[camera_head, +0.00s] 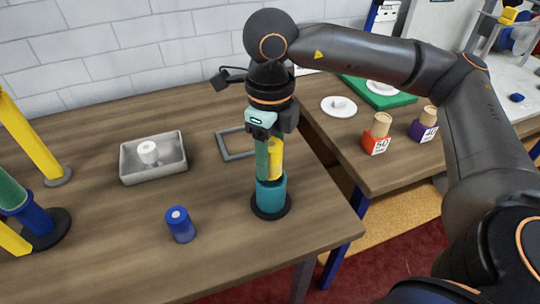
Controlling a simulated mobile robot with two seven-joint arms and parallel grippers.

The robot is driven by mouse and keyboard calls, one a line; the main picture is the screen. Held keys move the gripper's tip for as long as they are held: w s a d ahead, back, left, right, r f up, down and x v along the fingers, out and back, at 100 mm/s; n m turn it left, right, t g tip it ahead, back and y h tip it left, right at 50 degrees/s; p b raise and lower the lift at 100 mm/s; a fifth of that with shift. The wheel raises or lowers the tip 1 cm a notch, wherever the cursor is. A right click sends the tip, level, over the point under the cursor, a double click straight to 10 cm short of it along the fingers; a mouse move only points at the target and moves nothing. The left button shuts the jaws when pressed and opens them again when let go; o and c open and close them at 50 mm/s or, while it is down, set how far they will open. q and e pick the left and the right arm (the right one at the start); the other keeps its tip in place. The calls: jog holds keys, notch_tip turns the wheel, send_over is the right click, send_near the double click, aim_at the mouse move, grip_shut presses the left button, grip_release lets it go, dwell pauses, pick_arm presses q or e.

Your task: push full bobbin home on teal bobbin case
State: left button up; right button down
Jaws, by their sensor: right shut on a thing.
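My right gripper (268,150) comes down from above and is shut on a yellow upright piece (276,158), which looks like the full bobbin. A green strip beside the yellow covers part of it on the left. The teal bobbin case (271,194) stands upright on a black round base on the wooden table, directly below the gripper. The lower end of the yellow piece meets the top of the case. I cannot tell how deep it sits inside. My left gripper is not in view.
A grey tray (183,160) holding a white spool (148,151) and a grey square frame (224,154) lie behind. Yellow, green and blue posts (38,220) stand at far left.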

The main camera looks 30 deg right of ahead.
jog(key=shift+b, duration=0.35)
dwell(0.7)
jog(key=shift+f+b, duration=1)
jog(key=shift+f, duration=0.05)
jog(key=shift+c, duration=1.3)
grip_release()
